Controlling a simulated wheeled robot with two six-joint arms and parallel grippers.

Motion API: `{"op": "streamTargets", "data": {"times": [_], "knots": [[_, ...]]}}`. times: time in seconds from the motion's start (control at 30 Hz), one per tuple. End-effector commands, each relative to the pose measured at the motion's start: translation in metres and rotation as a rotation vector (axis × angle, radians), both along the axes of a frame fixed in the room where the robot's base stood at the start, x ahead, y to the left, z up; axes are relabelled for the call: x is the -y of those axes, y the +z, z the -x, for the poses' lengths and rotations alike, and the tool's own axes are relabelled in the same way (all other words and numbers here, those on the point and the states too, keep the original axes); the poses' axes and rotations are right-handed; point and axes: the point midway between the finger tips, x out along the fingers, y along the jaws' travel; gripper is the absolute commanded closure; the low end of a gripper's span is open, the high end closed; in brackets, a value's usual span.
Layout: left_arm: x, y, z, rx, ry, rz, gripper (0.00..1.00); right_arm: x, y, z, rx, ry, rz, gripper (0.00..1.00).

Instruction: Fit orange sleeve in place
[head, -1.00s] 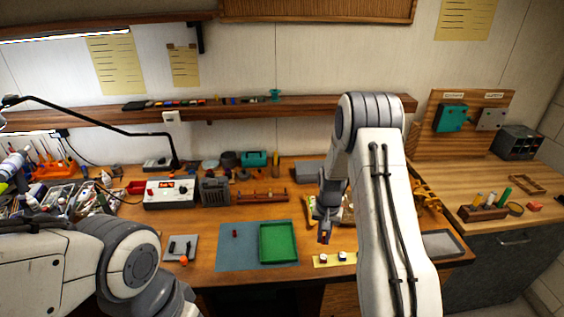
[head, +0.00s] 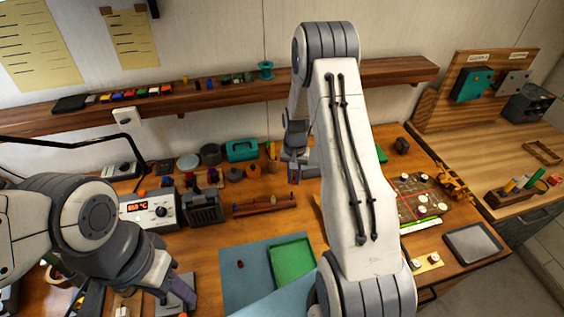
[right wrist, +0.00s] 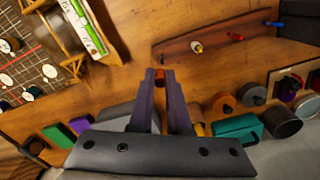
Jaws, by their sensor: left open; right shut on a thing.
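The orange sleeve (right wrist: 160,75) is a small orange-red piece between the fingertips of my right gripper (right wrist: 160,80), which is shut on it. In the head view my right gripper (head: 294,174) hangs above the back of the bench, right of a long reddish rack. The sleeve is not clear there. The rack (head: 252,209) bears small coloured pegs; in the right wrist view the rack (right wrist: 216,42) lies beyond the fingertips, with pale, red and blue pegs. My left gripper (head: 182,290) is low at the left front, open, its tips partly cut off.
A blue mat (head: 240,292) with a green tray (head: 291,259) lies at the front. A power unit (head: 149,210) stands left of the rack. Spools and a teal box (head: 242,150) line the back. A grid board (head: 415,198) lies right of my right arm.

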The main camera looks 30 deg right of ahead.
Motion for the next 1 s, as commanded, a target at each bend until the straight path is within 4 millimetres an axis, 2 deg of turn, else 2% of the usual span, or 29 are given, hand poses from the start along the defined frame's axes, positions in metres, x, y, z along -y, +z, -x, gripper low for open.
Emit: {"op": "streamTargets", "data": {"times": [0.27,0.63,1.0], "knots": [[0.0,-0.007,0.0,0.0,0.0,0.0,0.5,0.001,-0.009,0.001,-0.001,-0.003,-0.001,1.0],[0.0,-0.028,0.0,0.0,0.001,0.0,0.5,0.0,-0.04,0.001,0.0,-0.001,0.0,1.0],[0.0,-0.029,0.0,0.0,0.002,0.0,0.5,0.0,-0.042,0.0,0.0,0.0,0.0,1.0]]}}
